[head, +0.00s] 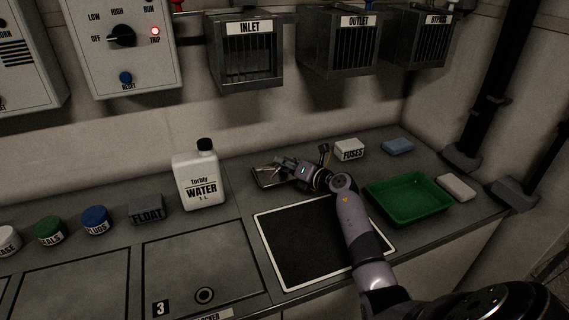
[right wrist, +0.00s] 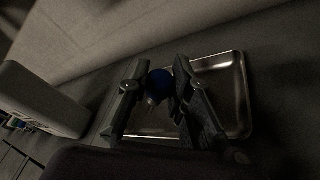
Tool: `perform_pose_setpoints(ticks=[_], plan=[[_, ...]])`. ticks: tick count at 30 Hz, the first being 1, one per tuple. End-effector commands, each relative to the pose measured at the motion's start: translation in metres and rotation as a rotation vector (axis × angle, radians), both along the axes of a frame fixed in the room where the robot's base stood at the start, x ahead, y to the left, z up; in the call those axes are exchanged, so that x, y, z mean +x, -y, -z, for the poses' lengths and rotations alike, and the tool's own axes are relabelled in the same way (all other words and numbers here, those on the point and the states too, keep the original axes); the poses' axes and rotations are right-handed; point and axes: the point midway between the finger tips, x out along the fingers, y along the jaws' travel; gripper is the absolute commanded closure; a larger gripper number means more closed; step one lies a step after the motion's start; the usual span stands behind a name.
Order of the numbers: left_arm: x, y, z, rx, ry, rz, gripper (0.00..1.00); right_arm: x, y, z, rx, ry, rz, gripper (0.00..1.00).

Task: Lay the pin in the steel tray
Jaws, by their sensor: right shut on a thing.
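The steel tray (head: 264,180) lies on the counter just right of the white water bottle, partly hidden by my right gripper (head: 284,165). In the right wrist view the steel tray (right wrist: 240,115) is shiny, with a raised rim and rounded corners. My right gripper (right wrist: 155,105) is shut on the pin (right wrist: 158,83), whose round blue head shows between the fingers. The pin is in front of the tray in this view; I cannot tell whether it touches the tray. The pin does not show clearly in the head view. My left gripper is not in view.
The white water bottle (head: 198,180) stands close left of the tray. A white fuses box (head: 349,150), blue block (head: 397,146), green tray (head: 400,216) and pale block (head: 456,187) are to the right. A dark mat with a white border (head: 290,246) lies in front.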

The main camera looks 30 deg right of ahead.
Motion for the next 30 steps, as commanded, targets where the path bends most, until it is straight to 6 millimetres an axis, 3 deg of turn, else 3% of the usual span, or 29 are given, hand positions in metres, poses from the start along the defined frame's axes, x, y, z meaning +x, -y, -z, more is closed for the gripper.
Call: perform_pose_setpoints(ticks=[10,11,18,21,30], plan=[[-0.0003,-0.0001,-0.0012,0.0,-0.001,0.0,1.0,-0.0001,0.0001,0.0005,0.0,0.0,0.0,1.0],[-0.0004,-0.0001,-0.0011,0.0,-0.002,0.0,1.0,-0.0001,0.0001,0.0005,0.0,0.0,0.0,0.78],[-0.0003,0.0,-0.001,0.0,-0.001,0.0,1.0,-0.0001,0.0,0.0006,0.0,0.0,0.0,0.62],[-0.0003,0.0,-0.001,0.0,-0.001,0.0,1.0,-0.0001,0.0001,0.0006,0.0,0.0,0.0,0.57],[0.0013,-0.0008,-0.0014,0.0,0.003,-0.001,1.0,-0.0017,0.0004,0.001,0.0,-0.001,0.0,0.57]])
